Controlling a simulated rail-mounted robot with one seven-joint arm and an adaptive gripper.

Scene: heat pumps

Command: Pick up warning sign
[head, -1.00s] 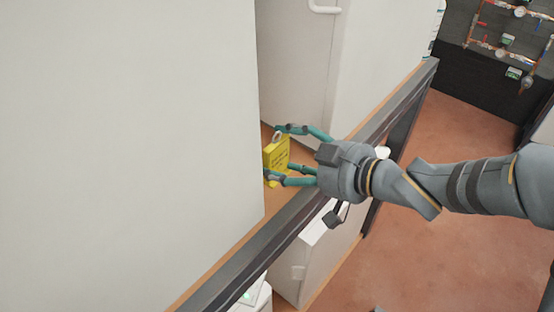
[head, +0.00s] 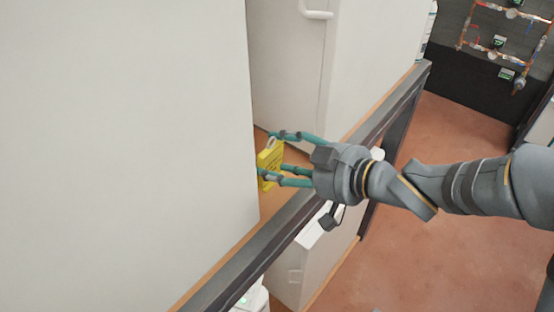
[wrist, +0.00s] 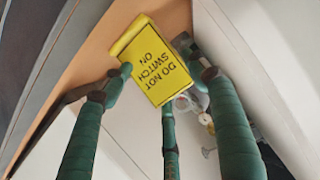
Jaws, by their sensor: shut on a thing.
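The yellow warning sign (head: 268,163) stands on the wooden shelf between two white cabinets. In the wrist view the sign (wrist: 153,60) reads "DO NOT SWITCH ON" and appears upside down and tilted. My gripper (head: 272,156) reaches in from the right with its teal fingers around the sign. In the wrist view the green fingers of my gripper (wrist: 160,75) close on it from the left and right, with a third finger below. The sign's far side is hidden, and I cannot tell whether it still touches the shelf.
A large white cabinet (head: 120,140) stands close on the left of the sign, and another white cabinet (head: 290,70) stands behind it. A dark rail (head: 285,215) runs along the shelf's front edge, under my wrist. Copper piping (head: 500,45) is on the far wall.

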